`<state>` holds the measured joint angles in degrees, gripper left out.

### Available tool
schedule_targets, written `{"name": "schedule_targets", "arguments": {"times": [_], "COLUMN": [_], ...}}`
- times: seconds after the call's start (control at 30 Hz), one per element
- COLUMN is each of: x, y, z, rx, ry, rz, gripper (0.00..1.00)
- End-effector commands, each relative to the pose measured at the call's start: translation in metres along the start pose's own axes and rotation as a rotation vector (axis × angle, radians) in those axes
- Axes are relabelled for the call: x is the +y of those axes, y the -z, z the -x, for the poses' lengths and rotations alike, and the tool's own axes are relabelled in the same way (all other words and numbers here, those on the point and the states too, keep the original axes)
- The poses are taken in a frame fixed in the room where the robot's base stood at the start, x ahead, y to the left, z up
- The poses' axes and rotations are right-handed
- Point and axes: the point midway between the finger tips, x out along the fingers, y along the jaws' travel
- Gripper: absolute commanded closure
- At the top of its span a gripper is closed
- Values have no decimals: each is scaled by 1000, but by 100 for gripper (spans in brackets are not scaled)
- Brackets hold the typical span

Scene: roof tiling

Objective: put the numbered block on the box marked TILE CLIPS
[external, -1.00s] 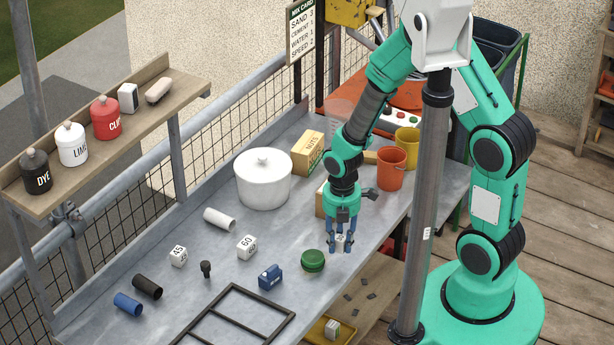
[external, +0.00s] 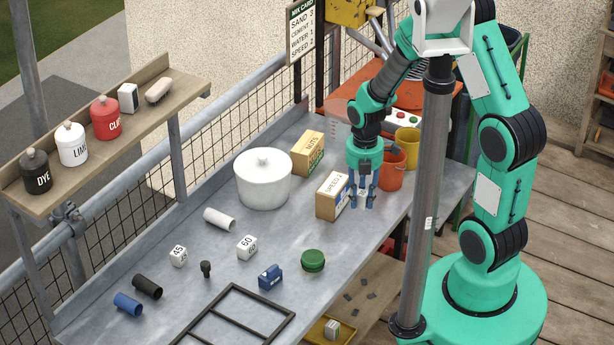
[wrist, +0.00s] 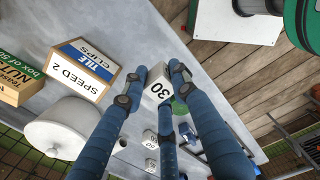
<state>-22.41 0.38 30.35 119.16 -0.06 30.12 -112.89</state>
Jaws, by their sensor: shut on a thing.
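My gripper (external: 363,203) is shut on a white numbered block, which reads 30 in the wrist view (wrist: 159,91). In the external view the fingers hide most of this block. The TILE CLIPS box (external: 331,202) is a cardboard box with a blue and white label and SPEED 2 on one face. It stands on the bench just left of my gripper. In the wrist view the box (wrist: 77,75) is left of the held block, with a gap between them. Nothing lies on its top.
A NUTS box (external: 307,154) and a white lidded pot (external: 263,180) stand behind and left. An orange bucket (external: 391,170) is close on the right. Blocks 60 (external: 247,247) and 45 (external: 178,256), plus a green-lidded jar (external: 313,261), sit nearer the front.

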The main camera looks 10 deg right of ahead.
Motion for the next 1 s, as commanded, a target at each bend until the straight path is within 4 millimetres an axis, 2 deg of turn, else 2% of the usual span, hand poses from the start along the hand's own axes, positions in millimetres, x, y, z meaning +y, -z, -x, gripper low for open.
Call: {"name": "schedule_targets", "arguments": {"times": [0.2, 0.67, 0.87, 1.0], "x": [-4, -1, 16, 37], "y": [-16, -18, -26, -36], "z": [13, 13, 10, 8], "rx": [0, 0, 0, 1], "ry": [1, 1, 0, 2], "rz": [-6, -6, -6, -6], "gripper": [98, 98, 98, 98]}}
